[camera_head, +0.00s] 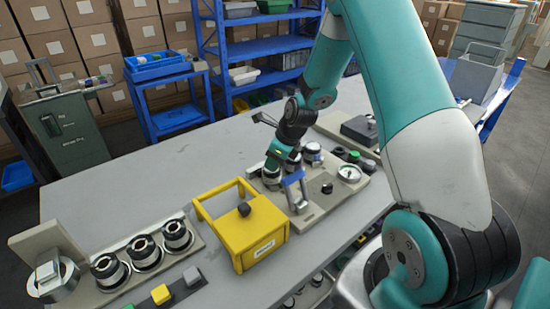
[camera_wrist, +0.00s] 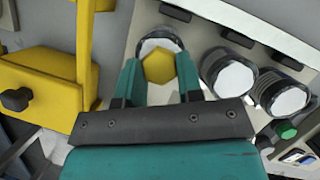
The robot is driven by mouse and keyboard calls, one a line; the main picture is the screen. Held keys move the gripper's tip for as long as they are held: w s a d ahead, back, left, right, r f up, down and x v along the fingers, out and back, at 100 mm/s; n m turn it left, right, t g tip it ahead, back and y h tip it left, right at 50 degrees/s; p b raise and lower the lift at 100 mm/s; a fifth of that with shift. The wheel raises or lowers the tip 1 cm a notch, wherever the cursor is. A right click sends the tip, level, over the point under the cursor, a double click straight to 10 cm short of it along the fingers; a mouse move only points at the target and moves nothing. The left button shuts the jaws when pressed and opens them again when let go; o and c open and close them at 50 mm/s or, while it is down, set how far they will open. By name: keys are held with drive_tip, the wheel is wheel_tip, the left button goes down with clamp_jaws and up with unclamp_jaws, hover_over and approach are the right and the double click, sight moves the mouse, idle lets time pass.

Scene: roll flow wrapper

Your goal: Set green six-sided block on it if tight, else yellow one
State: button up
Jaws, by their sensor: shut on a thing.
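My gripper (camera_wrist: 158,85) has its two teal fingers closed on a yellow six-sided block (camera_wrist: 158,67). The block is right over the white round top of a cylinder (camera_wrist: 160,44) on a beige base plate (camera_wrist: 150,18). I cannot tell whether block and cylinder touch. In the head view, my gripper (camera_head: 278,158) is low over the plate (camera_head: 318,206); the held block is hidden there. A green block (camera_head: 128,306), cut off by the frame edge, and another yellow block (camera_head: 160,294) sit at the bottom left; their full shapes are unclear.
A yellow box with a handle (camera_head: 262,240) stands left of the plate. The plate carries a gauge (camera_head: 349,173), a black knob (camera_head: 327,187) and a blue-topped bracket (camera_head: 293,178). Several metal rolls stand on a holder (camera_head: 200,243) at left. The table's far left (camera_head: 120,190) is clear.

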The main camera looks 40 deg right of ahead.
drive_tip(key=shift+f, duration=0.1)
drive_tip(key=o, duration=1)
drive_tip(key=shift+c, duration=0.2)
drive_tip(key=v, duration=1.7)
drive_tip(key=shift+r, duration=0.2)
drive_tip(key=shift+d, duration=0.1)
